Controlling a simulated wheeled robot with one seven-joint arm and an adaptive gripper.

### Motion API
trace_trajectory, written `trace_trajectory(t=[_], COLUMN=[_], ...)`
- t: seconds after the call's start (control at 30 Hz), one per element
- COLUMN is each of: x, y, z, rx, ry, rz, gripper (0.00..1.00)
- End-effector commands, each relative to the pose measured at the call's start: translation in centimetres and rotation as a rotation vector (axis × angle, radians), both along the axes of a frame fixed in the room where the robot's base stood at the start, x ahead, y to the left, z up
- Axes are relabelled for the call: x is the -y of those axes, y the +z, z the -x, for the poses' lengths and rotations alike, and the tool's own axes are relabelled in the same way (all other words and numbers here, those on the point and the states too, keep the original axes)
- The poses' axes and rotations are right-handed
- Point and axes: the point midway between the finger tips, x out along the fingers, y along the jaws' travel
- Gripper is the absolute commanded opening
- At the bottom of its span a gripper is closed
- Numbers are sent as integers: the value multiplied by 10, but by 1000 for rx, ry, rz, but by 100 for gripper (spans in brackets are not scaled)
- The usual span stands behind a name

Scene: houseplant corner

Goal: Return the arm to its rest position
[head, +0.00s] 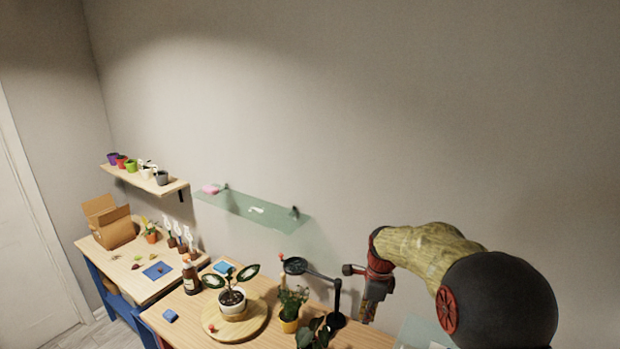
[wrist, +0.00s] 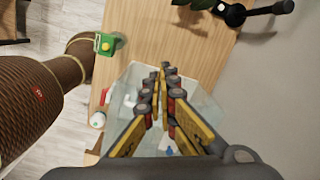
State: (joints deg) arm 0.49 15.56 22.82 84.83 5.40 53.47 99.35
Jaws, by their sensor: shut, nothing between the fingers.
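My arm reaches in from the right of the head view, bent at the elbow, with its forearm hanging down. My gripper (head: 370,308) points down near the right end of the wooden table, right of the black stand. In the wrist view my gripper (wrist: 164,72) is shut, with its fingertips together and nothing between them. Below it is a clear bin (wrist: 200,95) with several small things in it. My gripper appears above the bin, not touching it.
A black lamp-like stand (head: 337,300) is close to the left of my gripper. A potted plant (head: 232,300) stands on a round wooden board (head: 262,318). A glass shelf (head: 255,208) is on the wall behind. The space above the tables is mostly clear.

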Motion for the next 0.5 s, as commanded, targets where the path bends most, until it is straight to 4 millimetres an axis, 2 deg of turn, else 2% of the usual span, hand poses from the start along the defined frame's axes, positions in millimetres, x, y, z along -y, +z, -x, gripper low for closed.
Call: trace_trajectory(t=[0.03, 0.1, 0.27, 0.5], x=[1, 2, 5, 9], y=[-10, -19, -14, -7], z=[12, 29, 72, 155], rx=[-18, -34, -25, 49], ry=[103, 272, 656, 1222], rz=[7, 16, 34, 96], gripper=[0, 0, 0, 0])
